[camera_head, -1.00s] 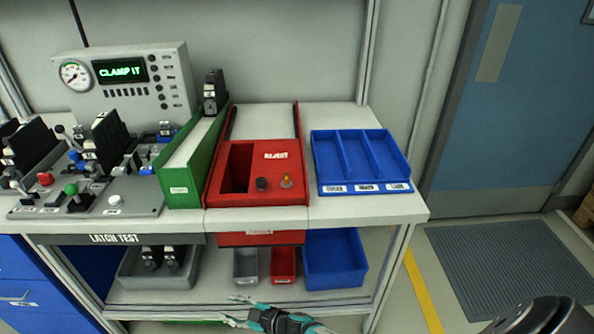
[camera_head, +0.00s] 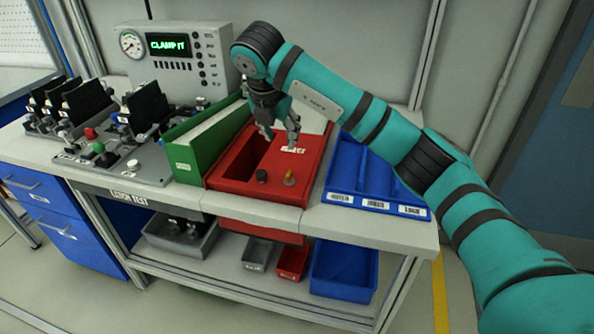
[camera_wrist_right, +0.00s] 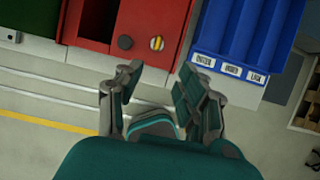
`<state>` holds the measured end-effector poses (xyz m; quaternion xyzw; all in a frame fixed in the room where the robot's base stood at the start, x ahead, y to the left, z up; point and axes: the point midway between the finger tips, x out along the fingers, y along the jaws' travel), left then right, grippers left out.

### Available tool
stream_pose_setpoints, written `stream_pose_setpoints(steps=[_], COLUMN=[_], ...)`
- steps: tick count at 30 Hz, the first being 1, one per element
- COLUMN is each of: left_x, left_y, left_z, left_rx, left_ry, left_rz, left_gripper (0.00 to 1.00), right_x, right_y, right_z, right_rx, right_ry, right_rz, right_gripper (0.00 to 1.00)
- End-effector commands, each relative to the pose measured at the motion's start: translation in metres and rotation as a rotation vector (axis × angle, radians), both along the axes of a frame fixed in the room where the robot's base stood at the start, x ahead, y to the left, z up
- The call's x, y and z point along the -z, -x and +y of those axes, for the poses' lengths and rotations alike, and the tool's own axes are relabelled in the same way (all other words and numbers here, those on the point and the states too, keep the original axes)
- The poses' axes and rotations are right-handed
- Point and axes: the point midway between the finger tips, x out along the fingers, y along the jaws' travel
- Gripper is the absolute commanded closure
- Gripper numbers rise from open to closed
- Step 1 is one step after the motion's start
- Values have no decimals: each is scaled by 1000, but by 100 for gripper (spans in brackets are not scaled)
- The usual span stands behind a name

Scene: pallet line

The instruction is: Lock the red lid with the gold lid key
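The red lid (camera_head: 231,189), partly covered by my gripper, is the top of the red reject box, with a rectangular opening on its left. The gold lid key (camera_head: 289,178) stands at the lid's front right, beside a black knob (camera_head: 262,175). The key also shows in the right wrist view (camera_wrist_right: 157,43), just beyond the fingertips. My right gripper (camera_head: 280,138) hangs over the back of the lid, pointing down, fingers apart and empty. In the right wrist view its open fingers (camera_wrist_right: 158,82) stand apart from the key. My left gripper is out of view.
A blue three-compartment tray (camera_head: 340,198) is right of the lid, partly under my right arm. A green-sided bin (camera_head: 184,163) is on the left, with the latch test fixtures beyond. A grey panel (camera_head: 205,85) reads "CLAMP IT". Bins fill the shelf below.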

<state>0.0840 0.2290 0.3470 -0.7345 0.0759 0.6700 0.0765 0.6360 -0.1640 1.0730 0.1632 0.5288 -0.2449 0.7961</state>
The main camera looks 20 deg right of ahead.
Motion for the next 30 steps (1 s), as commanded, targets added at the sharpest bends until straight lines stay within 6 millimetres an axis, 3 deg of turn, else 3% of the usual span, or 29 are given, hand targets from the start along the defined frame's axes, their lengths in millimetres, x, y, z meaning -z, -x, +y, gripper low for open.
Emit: stream_pose_setpoints(steps=[9, 21, 30], left_x=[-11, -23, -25], left_y=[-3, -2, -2], left_z=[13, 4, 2], left_rx=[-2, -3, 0], left_ry=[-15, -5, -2], left_rz=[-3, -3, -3], left_gripper=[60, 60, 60], right_x=[53, 130, 157], right_y=[-17, -43, -53], right_z=[-13, -29, -35], right_rx=[2, -1, -3], right_ry=[-1, -3, -4], right_rz=[9, 8, 4], right_gripper=[62, 62, 62])
